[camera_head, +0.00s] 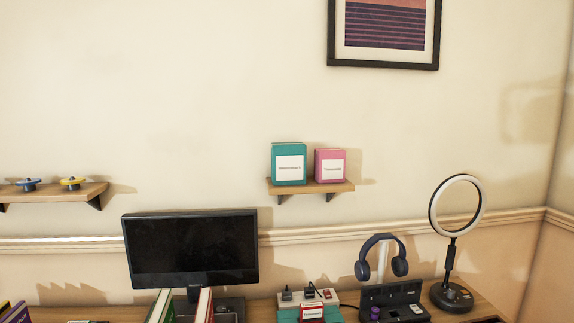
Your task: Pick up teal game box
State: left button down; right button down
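The teal game box (289,150) stands upright on a small wooden wall shelf (312,187), with a white label on its front. A pink box (330,152) with a white label stands close beside it on the right. A second teal item (287,314) shows low on the desk, partly behind a small red box with a white label (312,312), and is cut off by the picture's lower edge. Neither of my grippers shows in the head view.
A dark monitor (190,250) stands on the desk below and left of the shelf. Headphones on a stand (382,257) and a ring light (453,240) stand to the right. Another shelf (50,192) at the left holds two small round objects. Books stand at the desk's front.

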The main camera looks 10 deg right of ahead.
aim_at(288, 160)
jog(key=i+l+z, duration=0.2)
jog(key=z, duration=0.2)
jog(key=i+l+z, duration=0.5)
jog(key=z, duration=0.25)
jog(key=i, duration=0.1)
